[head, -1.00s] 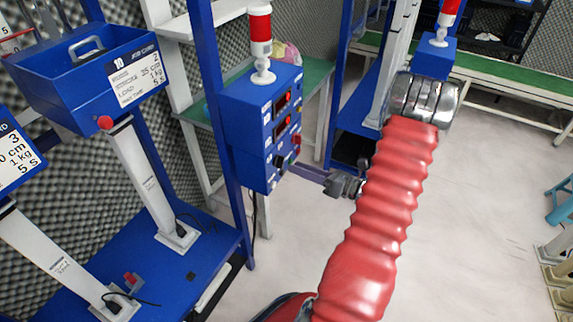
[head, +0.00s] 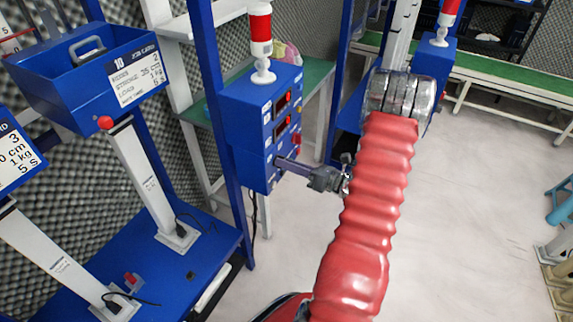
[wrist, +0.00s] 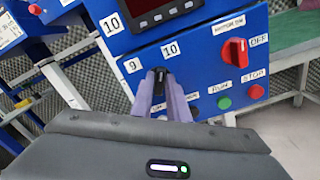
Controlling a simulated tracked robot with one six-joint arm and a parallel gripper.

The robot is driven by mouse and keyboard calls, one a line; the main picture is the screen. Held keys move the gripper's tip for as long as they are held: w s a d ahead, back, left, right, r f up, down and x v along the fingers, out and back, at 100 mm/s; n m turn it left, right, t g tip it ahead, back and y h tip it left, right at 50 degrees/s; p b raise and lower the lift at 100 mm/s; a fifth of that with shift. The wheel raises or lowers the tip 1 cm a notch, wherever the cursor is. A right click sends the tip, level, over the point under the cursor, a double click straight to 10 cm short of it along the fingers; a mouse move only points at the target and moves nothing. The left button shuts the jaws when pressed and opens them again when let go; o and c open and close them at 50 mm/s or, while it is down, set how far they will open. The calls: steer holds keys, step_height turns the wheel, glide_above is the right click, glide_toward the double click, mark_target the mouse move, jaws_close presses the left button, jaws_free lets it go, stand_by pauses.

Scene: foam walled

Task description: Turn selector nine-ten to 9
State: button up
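The selector nine-ten (wrist: 159,77) is a small dark knob on the blue control box, partly hidden by my fingers. Its label 9 (wrist: 131,65) is at its left and its label 10 (wrist: 170,48) at its upper right. My gripper (wrist: 160,80) has its two purple fingers apart, one on each side of the knob. I cannot tell whether they touch it. Which label the knob points to is not clear. In the head view my gripper (head: 280,163) reaches the front of the control box (head: 247,120), and its tips cover the selector.
On the box are a red rotary switch (wrist: 235,52) marked OFF, a red STOP button (wrist: 256,92) and a green RUN button (wrist: 224,103), right of my fingers. A blue post (head: 214,90) stands left of the box.

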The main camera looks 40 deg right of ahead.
jaws_close()
steer(key=shift+n, duration=0.3)
steer(key=n, duration=1.1)
steer(key=shift+a, duration=0.2)
steer(key=shift+s+n, duration=0.1)
steer(key=shift+n, duration=0.2)
